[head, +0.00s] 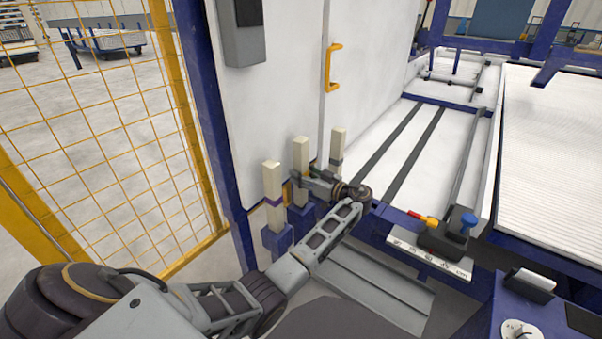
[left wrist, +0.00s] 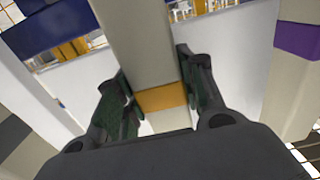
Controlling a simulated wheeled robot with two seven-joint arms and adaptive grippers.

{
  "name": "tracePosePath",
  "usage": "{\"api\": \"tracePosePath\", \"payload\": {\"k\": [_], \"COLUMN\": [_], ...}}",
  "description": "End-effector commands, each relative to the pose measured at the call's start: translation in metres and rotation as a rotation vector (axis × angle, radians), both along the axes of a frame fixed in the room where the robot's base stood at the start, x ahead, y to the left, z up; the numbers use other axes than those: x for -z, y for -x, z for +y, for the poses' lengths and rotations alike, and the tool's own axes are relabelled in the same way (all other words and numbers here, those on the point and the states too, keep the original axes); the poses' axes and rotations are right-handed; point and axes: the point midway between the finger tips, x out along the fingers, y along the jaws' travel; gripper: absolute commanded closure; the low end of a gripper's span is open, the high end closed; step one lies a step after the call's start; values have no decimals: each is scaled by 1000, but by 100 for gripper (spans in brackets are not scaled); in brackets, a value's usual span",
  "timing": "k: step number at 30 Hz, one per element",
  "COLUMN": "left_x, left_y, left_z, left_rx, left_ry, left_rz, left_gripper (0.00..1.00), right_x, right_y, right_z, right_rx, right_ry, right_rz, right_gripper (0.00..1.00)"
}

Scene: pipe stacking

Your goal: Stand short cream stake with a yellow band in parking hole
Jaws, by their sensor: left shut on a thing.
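The cream stake with a yellow band (left wrist: 160,97) is between the two fingers of my left gripper (left wrist: 158,95) in the left wrist view, and the gripper is shut on it. In the head view this stake (head: 301,153) is the middle one of three and looks upright, with my left gripper (head: 306,182) across it. Its lower part (head: 299,196) is above or in a blue holder (head: 300,216). I cannot tell whether its foot is seated, and the hole itself is hidden. My right gripper is not in view.
A cream stake with a purple band (head: 272,184) stands close by at left in a blue holder (head: 277,241). A stake with a dark grey band (head: 338,146) stands at right. A white cabinet wall (head: 285,90) is behind, a yellow mesh fence (head: 110,140) at left.

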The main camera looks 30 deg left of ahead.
Motion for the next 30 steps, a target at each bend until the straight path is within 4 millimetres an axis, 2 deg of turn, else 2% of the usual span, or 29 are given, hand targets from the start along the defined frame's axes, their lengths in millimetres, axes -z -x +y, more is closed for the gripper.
{"api": "tracePosePath", "payload": {"k": [23,24,29,30], "left_x": [8,8,8,8], "left_y": [0,0,0,0], "left_z": [0,0,0,0], "left_rx": [0,0,0,0], "left_ry": [-1,-1,-1,-1], "left_rz": [-1,-1,-1,-1], "left_gripper": [96,58,37,36], "right_x": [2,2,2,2], "right_y": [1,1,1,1], "right_z": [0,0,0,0], "right_rx": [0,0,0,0], "right_ry": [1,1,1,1], "right_rz": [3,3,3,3], "right_gripper": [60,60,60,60]}}
